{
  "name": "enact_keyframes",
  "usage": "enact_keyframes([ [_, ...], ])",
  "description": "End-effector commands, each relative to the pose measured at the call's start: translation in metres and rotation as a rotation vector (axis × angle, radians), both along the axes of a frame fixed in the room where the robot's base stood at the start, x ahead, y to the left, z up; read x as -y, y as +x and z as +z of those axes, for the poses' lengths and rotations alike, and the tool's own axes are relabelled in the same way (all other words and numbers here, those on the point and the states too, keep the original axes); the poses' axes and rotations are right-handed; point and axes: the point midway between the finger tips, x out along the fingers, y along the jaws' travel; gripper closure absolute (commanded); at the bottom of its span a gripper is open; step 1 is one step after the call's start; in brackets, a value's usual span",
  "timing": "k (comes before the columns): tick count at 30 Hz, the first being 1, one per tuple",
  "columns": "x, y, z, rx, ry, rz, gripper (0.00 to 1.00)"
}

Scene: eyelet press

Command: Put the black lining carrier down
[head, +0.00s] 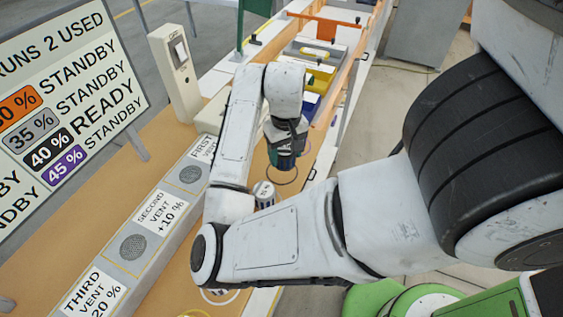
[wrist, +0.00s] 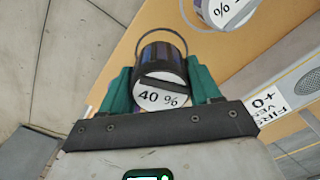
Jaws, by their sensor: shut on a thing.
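The black lining carrier (wrist: 161,58) is a dark cylinder with a white end marked 40 %, in the wrist view. The teal fingers of my gripper (wrist: 162,88) are shut on it from both sides. In the head view my gripper (head: 287,158) hangs over the orange-brown bench; the carrier is mostly hidden there by the fingers and wrist. A thin dark ring (head: 283,180) marks the bench just below the gripper. The ring also shows past the carrier in the wrist view (wrist: 164,31). I cannot tell whether the carrier touches the bench.
Another carrier with a white top (head: 264,190) stands close by, in front of the ring. A grey vent strip (head: 133,247) runs along the left. A sign board (head: 65,95) reads READY beside a black 40 % tag. Coloured bins (head: 318,80) lie behind.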

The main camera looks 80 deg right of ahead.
Motion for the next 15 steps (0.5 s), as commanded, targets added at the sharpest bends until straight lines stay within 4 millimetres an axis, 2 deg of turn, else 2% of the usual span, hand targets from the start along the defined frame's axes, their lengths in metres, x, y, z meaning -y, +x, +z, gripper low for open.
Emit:
enact_keyframes([
  [1,0.005,0.002,-0.010,-0.004,0.001,0.001,0.75],
  [10,0.019,0.014,-0.029,0.002,0.003,-0.001,0.75],
  [15,0.018,0.013,-0.051,0.000,0.004,0.001,0.75],
])
